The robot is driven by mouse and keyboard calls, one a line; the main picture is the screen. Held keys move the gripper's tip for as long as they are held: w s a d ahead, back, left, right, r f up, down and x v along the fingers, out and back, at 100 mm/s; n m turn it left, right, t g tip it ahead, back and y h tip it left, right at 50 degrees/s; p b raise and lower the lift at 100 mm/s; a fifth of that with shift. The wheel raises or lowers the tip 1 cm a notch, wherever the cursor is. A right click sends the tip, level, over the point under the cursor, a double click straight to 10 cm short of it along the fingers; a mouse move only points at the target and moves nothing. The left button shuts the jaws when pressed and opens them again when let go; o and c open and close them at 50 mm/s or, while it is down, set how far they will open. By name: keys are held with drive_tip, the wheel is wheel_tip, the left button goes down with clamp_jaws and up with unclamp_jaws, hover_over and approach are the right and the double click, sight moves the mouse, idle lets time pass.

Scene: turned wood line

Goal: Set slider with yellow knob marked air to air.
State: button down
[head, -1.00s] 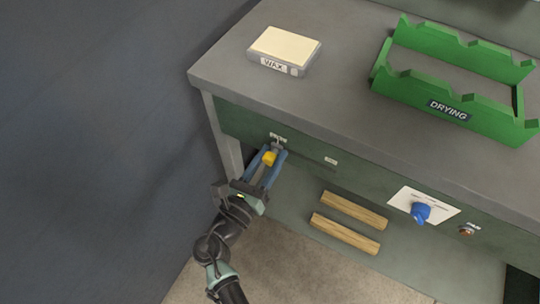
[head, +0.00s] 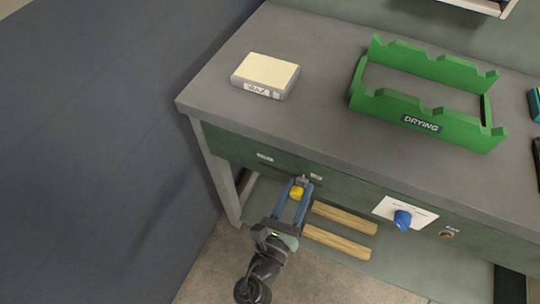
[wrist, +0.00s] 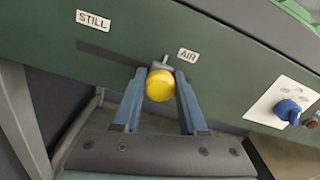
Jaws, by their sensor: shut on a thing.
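The yellow knob (wrist: 159,86) of the slider sits between the two blue fingers of my gripper (wrist: 161,88) in the wrist view. The fingers are shut on it. The knob stands near the AIR label (wrist: 188,55), a little left of and below it. The STILL label (wrist: 95,20) is well to the left, with the dark slot (wrist: 105,52) running from below it toward the knob. In the head view the yellow knob (head: 296,193) and my gripper (head: 299,192) are at the bench's front panel. The slot's end behind the knob is hidden.
A blue rotary knob (head: 402,219) on a white plate and a small round control (head: 447,233) are to the right on the panel. Two wooden bars (head: 338,242) lie on the shelf below. A WAX block (head: 265,75) and green DRYING rack (head: 450,131) stand on top.

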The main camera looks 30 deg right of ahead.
sight(316, 184)
drive_tip(key=shift+s+d, duration=0.95)
drive_tip(key=shift+s, duration=0.25)
drive_tip(key=shift+c, duration=2.3)
unclamp_jaws()
drive_tip(key=shift+s, duration=0.1)
drive_tip(key=shift+a, duration=0.1)
drive_tip(key=shift+s+a, duration=0.15)
drive_tip(key=shift+a, duration=0.1)
drive_tip(key=v, duration=1.2)
drive_tip(key=shift+p, duration=0.45)
drive_tip(key=shift+s, duration=0.1)
